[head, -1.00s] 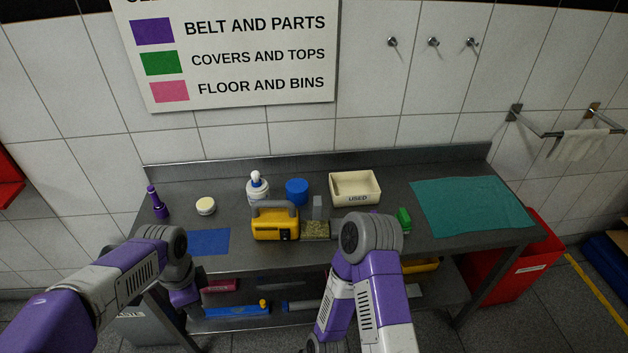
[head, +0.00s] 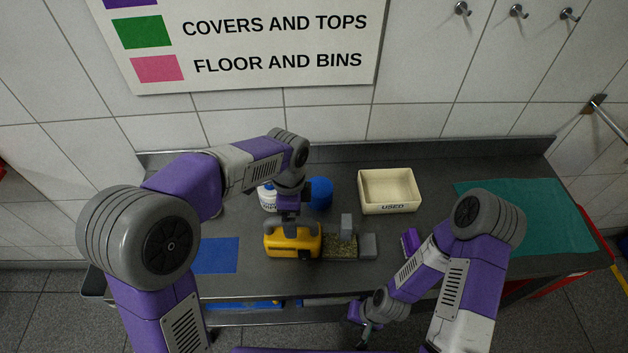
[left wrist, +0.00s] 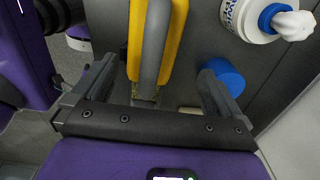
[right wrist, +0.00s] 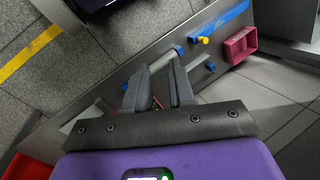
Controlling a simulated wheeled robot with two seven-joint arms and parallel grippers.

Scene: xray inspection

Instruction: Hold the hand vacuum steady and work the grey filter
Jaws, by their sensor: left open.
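The yellow hand vacuum (head: 293,243) with its grey handle stands on the steel table. A clear part with speckled debris (head: 340,247) sits at its right. A grey upright block (head: 346,226) stands behind that part and another grey block (head: 368,246) lies to its right; I cannot tell which is the filter. My left gripper (head: 289,213) is open over the vacuum; in the left wrist view its fingers (left wrist: 157,80) are on either side of the handle, apart from it. My right gripper (head: 363,337) is low in front of the table, its fingers (right wrist: 158,85) slightly apart and empty.
A white tub (head: 267,197) and blue round container (head: 319,192) stand behind the vacuum. A cream USED bin (head: 390,190) is behind right, a small purple object (head: 411,242) and teal cloth (head: 540,215) further right. A blue mat (head: 217,255) lies left. A lower shelf holds several items.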

